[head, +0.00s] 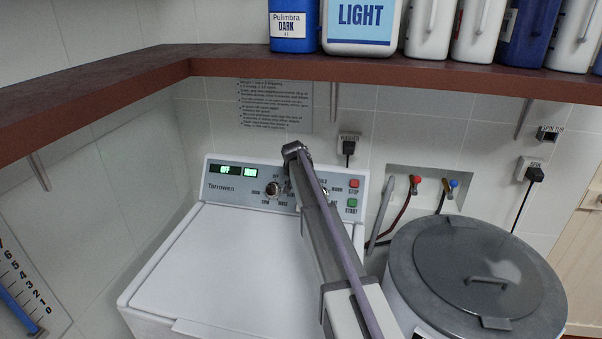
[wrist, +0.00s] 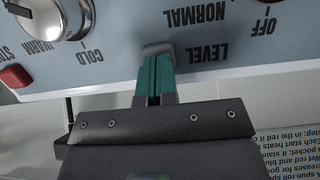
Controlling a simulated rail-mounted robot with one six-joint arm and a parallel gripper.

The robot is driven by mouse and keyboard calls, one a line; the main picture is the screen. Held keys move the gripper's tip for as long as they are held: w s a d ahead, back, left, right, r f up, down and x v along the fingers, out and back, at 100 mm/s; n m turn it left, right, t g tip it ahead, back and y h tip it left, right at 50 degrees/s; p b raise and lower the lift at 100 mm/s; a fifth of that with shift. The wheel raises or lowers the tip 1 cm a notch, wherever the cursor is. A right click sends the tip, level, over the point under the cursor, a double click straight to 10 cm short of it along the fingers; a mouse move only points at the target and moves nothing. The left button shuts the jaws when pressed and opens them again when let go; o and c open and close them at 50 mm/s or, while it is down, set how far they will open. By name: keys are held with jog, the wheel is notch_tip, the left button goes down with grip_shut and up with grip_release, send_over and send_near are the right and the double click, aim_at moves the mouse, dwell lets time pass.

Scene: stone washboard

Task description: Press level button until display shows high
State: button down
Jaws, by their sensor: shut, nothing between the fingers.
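The washing machine's control panel (head: 232,190) is at the back of the white machine. Two small lit green displays sit on its left; the left display (head: 224,169) seems to read OFF, and the right display (head: 250,172) is too small to read. My gripper (wrist: 157,50) is shut and empty, its fingertips at the panel beside the LEVEL lettering (wrist: 207,52) and below the NORMAL lettering (wrist: 194,17) in the wrist view. The level button is not clearly visible; the fingertips seem to cover that spot. Whether they touch the panel I cannot tell. In the head view my arm hides the panel's middle.
A knob (wrist: 45,12) and a red button (wrist: 15,77) are left in the wrist view. In the head view a brown shelf (head: 420,75) with bottles overhangs the machine. A grey-lidded tub (head: 470,265) stands on the right. The white machine lid (head: 230,255) is clear left of my arm.

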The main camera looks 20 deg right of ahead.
jog(key=p+v, duration=0.9)
jog(key=v, duration=0.4)
jog(key=shift+s+f, duration=0.2)
jog(key=shift+s, duration=0.05)
jog(key=shift+a, duration=0.15)
jog(key=s+a+f+n+g+y+b, duration=0.1)
jog(key=s+a, duration=0.4)
jog(key=s, duration=0.8)
jog(key=s+a+f+n+g+y+b, duration=0.1)
jog(key=s+a+f+n+g+b, duration=0.2)
jog(key=s, duration=1)
jog(key=s+a+f+n+g+y+b, duration=0.2)
jog(key=s+a+f, duration=0.5)
jog(key=s, duration=0.7)
jog(key=shift+f+n+b, duration=0.25)
jog(key=shift+n+b, duration=0.05)
jog(key=shift+b, duration=0.6)
jog(key=c, duration=1.8)
grip_release()
jog(key=shift+a, duration=0.1)
